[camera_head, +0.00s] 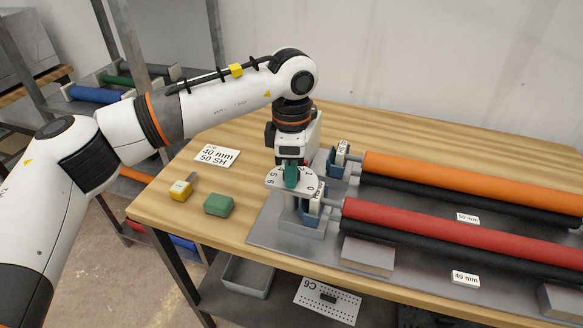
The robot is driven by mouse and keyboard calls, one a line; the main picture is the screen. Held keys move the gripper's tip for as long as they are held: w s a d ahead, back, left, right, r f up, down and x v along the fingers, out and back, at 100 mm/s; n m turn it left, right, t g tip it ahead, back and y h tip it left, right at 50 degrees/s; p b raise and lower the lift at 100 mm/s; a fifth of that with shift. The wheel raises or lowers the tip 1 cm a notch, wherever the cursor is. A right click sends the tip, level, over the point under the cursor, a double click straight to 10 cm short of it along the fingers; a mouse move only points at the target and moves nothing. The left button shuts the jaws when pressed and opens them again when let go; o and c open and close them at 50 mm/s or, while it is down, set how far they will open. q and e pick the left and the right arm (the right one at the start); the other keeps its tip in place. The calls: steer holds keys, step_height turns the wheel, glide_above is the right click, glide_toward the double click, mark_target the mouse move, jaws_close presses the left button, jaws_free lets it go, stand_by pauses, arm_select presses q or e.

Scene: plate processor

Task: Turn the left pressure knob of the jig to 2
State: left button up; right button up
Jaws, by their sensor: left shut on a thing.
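The left pressure knob is a green grip (291,176) standing on a white numbered dial (276,183) at the left end of the jig (265,232). My left gripper (291,163) points straight down over the dial and is shut on the green knob. Digits show around the dial's rim, with 5 and 6 at the left and 0 at the right. The gripper and knob hide the far part of the dial, and I cannot read which digit the knob points to. My right gripper is not in view.
An orange roller (470,180) and a red roller (450,228) lie along the jig to the right. A grey bin (246,277) sits below.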

arm_select(q)
steer(key=shift+r, duration=0.15)
steer(key=o, duration=1)
step_height(320, 180, up, 12)
steer(key=shift+f+b, duration=0.1)
steer(key=shift+b, duration=0.3)
